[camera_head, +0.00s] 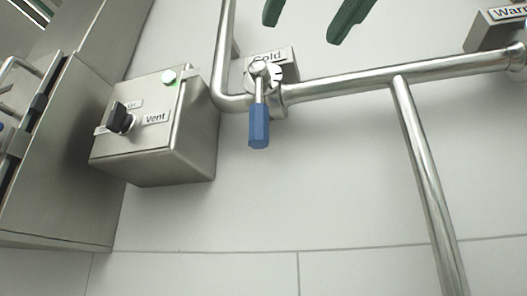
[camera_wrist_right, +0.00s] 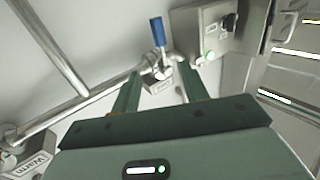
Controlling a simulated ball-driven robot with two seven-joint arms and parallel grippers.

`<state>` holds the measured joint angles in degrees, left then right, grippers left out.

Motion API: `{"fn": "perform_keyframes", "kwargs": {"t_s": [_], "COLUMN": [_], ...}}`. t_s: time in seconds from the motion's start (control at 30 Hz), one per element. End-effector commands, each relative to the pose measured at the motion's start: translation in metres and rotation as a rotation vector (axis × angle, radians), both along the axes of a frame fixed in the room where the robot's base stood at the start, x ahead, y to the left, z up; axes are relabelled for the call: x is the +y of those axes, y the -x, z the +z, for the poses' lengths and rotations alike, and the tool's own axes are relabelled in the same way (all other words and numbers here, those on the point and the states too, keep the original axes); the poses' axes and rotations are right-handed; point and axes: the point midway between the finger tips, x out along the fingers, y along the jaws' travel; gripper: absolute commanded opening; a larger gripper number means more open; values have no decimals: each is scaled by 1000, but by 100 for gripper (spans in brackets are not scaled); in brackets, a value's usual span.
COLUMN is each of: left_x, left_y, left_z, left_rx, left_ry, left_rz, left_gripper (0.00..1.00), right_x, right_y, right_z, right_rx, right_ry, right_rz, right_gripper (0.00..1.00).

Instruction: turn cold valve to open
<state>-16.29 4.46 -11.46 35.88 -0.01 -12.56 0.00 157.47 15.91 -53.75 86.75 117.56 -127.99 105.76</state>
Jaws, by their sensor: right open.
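The cold valve has a blue handle (camera_head: 259,126) that hangs straight down from a metal hub beside the "Cold" label (camera_head: 277,57). In the right wrist view the blue handle (camera_wrist_right: 157,32) points up, beyond the fingertips. My right gripper (camera_head: 302,30) is open and empty. Its two dark green fingers come in from the top edge, above and right of the valve. In the right wrist view the open fingers of the right gripper (camera_wrist_right: 159,69) frame the valve's hub area, with a gap to the handle. My left gripper is not in view.
A metal box (camera_head: 160,125) with a black "Vent" knob (camera_head: 120,117) and a green button (camera_head: 169,77) juts out left of the valve. A pipe (camera_head: 345,84) runs right to the "Warm" label (camera_head: 508,13). Another pipe (camera_head: 425,180) drops from it. The wall below the handle is clear.

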Motion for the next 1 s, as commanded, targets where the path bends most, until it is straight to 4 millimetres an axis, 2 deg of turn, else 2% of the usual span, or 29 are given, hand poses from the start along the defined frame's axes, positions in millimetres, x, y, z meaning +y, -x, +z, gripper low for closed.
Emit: {"fn": "perform_keyframes", "kwargs": {"t_s": [0.1, 0.2, 0.5, 0.7, 0.83, 1.0], "left_x": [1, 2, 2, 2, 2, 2], "left_y": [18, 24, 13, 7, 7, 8], "left_z": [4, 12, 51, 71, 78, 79], "left_rx": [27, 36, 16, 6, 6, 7], "left_ry": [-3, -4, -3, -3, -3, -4], "left_rz": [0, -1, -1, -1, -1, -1], "left_gripper": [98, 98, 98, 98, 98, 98], "right_x": [3, 8, 29, 39, 43, 44], "right_y": [-7, -24, -98, -135, -148, -153], "right_z": [2, 3, 6, 5, 4, 2], "right_rx": [2, 5, 5, 1, -1, -3], "right_ry": [-3, -2, -2, -3, -3, -3], "right_rz": [-2, 1, 3, 2, 2, 1], "right_gripper": [44, 44, 44, 44, 44, 44]}}
